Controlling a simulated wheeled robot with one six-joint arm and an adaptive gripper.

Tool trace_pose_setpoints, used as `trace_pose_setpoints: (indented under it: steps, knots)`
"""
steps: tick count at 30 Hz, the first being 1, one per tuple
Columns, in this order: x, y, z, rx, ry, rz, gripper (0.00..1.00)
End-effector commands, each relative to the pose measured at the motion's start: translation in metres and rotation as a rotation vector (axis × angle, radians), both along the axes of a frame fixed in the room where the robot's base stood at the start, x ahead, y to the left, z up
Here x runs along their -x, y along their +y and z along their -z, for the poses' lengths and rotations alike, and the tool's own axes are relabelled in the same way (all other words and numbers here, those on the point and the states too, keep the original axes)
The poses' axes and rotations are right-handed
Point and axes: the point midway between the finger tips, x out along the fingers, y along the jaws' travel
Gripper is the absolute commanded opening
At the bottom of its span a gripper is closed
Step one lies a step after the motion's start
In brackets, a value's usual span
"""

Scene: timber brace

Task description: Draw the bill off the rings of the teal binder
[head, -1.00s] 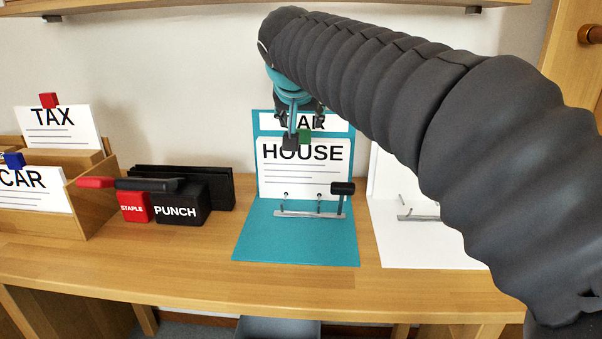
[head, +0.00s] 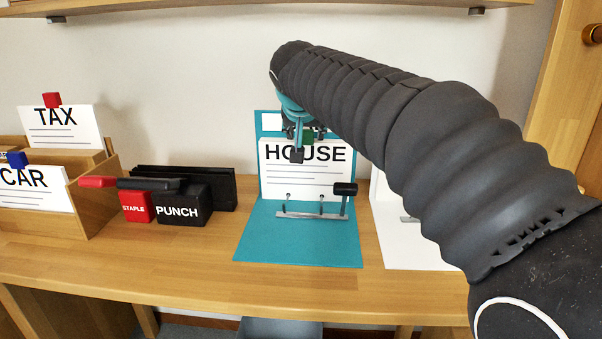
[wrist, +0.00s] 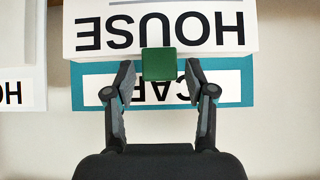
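The teal binder (head: 258,245) stands open on the desk, its back cover upright against the wall. The bill, a white sheet marked HOUSE (head: 306,180), stands upright at the binder's rings (head: 312,214), its lower edge by them. A green block (wrist: 159,64) sits at the bill's top edge; in the head view it is partly hidden behind my gripper. My gripper (wrist: 160,78) is open at the bill's top, one finger on each side of the green block, with gaps showing between fingers and block. The binder's rear label is partly covered.
A black punch (head: 182,208) and a red stapler (head: 136,206) stand left of the binder. Further left is a wooden sorter (head: 95,205) with TAX and CAR sheets. A white binder (head: 410,245) lies close on the right, partly behind my arm. A shelf hangs above.

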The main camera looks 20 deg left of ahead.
Motion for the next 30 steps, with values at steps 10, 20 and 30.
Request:
trace_pose_setpoints:
  steps: [10, 20, 30]
  knots:
    - [0.0001, 0.0001, -0.0006, 0.0, -0.001, 0.0, 0.0]
    - [0.0001, -0.0001, -0.0029, 0.0, -0.001, 0.0, 0.0]
    - [0.0002, -0.0003, -0.0027, 0.0, -0.001, 0.0, 0.0]
